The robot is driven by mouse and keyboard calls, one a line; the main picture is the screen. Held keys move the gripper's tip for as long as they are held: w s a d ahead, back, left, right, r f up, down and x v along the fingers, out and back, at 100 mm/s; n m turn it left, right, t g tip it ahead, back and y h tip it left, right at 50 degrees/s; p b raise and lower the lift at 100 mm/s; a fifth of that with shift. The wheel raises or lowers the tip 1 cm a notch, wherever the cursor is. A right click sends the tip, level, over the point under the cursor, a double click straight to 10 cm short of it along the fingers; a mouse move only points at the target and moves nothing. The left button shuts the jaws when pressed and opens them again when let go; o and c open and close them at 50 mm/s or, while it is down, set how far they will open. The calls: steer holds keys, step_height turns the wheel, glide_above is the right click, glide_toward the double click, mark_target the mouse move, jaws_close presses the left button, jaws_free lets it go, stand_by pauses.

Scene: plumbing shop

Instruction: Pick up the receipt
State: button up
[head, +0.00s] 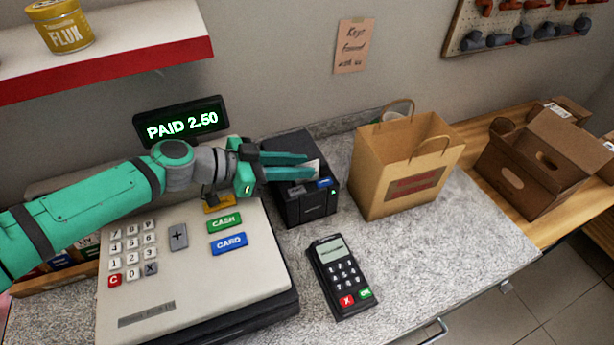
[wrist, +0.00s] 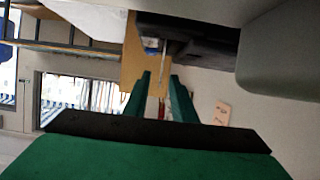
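The receipt (head: 314,165) is a small white slip that shows at the fingertips of my gripper, above the black receipt printer (head: 296,208). My gripper (head: 311,166) reaches in from the left over the printer, with its two green fingers apart. In the wrist view there is a gap between the fingertips (wrist: 160,76). A thin pale strip shows in that gap, probably the receipt seen edge-on; neither finger clearly touches it. Most of the receipt is hidden by the fingers in the head view.
The cash register (head: 190,285) stands below my arm, with a display (head: 181,123) reading PAID 2.50 behind it. A paper bag (head: 390,185) stands right of the printer and a card terminal (head: 341,275) in front. The right part of the grey counter (head: 470,235) is clear.

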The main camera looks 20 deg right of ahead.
steer(key=x, duration=0.2)
steer(key=shift+d+f, duration=0.15)
steer(key=shift+d, duration=0.2)
jaws_close()
